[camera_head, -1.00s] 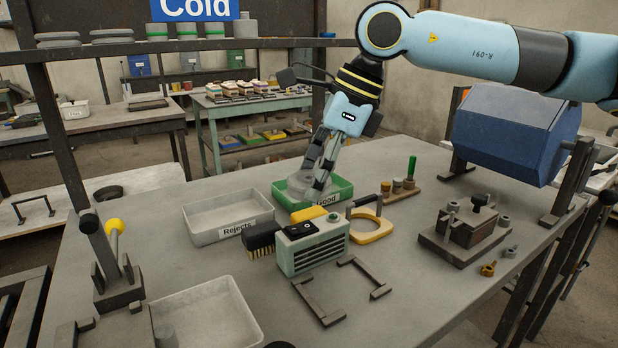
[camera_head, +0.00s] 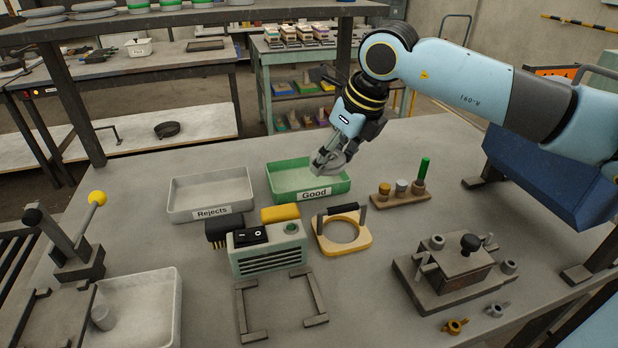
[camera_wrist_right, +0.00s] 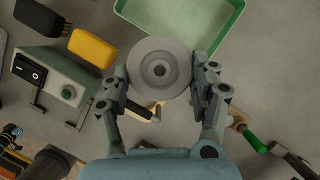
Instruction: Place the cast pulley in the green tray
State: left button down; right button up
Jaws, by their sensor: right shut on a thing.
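The cast pulley is a grey round disc with a hub hole, seen face-on in the right wrist view (camera_wrist_right: 159,70). My right gripper (camera_wrist_right: 160,88) is shut on it, with a finger on each side of its rim. In the head view the pulley (camera_head: 326,164) and right gripper (camera_head: 332,156) appear over the right part of the green tray (camera_head: 284,193), labelled "Good". The pulley looks held above the tray; its exact height is unclear. In the wrist view it overlaps the tray's near rim (camera_wrist_right: 222,48). My left gripper is not in view.
A grey "Rejects" tray (camera_head: 181,214) stands left of the green tray. In front are a brush (camera_head: 224,230), a switch box (camera_head: 268,248) and a yellow ring-shaped fixture (camera_head: 357,243). A wooden peg stand (camera_head: 402,200) is at the right.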

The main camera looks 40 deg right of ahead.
jog(key=b, duration=0.6)
send_near(306, 182)
jog(key=shift+w+a+f, duration=0.2)
jog(key=shift+w+f, duration=0.6)
jog(key=shift+f, duration=0.25)
jog(key=shift+w+d+f, duration=0.15)
jog(key=shift+w, duration=0.35)
notch_tip(306, 182, down, 4)
jog(key=b, duration=0.3)
